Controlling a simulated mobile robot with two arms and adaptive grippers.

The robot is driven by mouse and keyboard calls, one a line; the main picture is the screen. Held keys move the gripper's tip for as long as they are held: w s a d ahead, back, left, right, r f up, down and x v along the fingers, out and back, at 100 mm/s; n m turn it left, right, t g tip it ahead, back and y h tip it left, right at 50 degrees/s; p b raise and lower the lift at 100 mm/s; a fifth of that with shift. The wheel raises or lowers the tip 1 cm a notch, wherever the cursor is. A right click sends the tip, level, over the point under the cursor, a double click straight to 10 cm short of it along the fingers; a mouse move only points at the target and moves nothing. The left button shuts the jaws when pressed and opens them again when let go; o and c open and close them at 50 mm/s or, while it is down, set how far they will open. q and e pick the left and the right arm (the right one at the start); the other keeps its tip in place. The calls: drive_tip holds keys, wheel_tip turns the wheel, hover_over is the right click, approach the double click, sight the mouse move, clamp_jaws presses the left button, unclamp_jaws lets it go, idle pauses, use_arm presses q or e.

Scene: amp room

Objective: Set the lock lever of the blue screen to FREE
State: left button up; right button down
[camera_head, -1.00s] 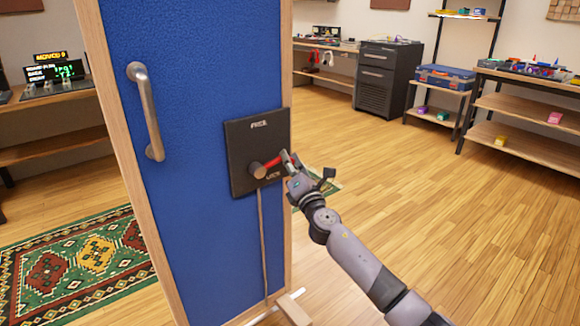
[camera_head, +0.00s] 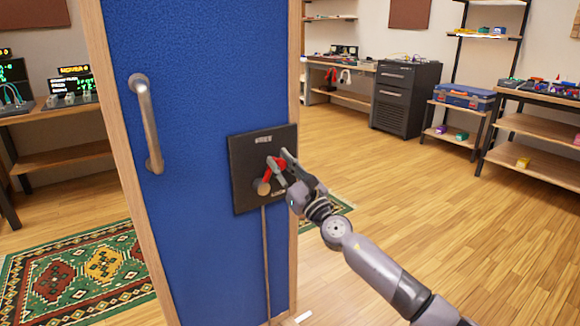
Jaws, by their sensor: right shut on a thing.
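The blue screen (camera_head: 205,90) is a tall blue panel in a wooden frame, standing upright. A black plate (camera_head: 243,160) is fixed near its right edge, with one label at the top and one lower down, both too blurred to read now. The lock lever (camera_head: 279,163) is red and turns on a round tan pivot (camera_head: 264,188). It points up and a little right from the pivot. My right gripper (camera_head: 278,159) is shut on the lever's red upper part, one finger on each side, and hides some of it. My left gripper is not in view.
A metal handle (camera_head: 147,122) stands out from the screen's left side. A thin strip runs down below the plate. A patterned rug (camera_head: 82,270) lies at left. The wooden floor (camera_head: 440,220) at right is clear up to the shelves and dark cabinet (camera_head: 405,98).

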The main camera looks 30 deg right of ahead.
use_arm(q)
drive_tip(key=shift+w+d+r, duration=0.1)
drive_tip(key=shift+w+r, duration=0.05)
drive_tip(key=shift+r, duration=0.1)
use_arm(e)
drive_tip(key=n, duration=0.1)
drive_tip(key=a+n+y, duration=0.1)
drive_tip(key=n, duration=0.1)
drive_tip(key=shift+a+r+n+y, duration=0.25)
drive_tip(key=shift+a+n+y, duration=0.1)
drive_tip(key=shift+n+y, duration=0.05)
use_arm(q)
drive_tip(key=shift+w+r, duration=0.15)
use_arm(e)
drive_tip(key=c, duration=1.4)
unclamp_jaws()
drive_tip(key=v, duration=1.2)
drive_tip(key=shift+s+r, duration=0.15)
drive_tip(key=shift+r, duration=0.15)
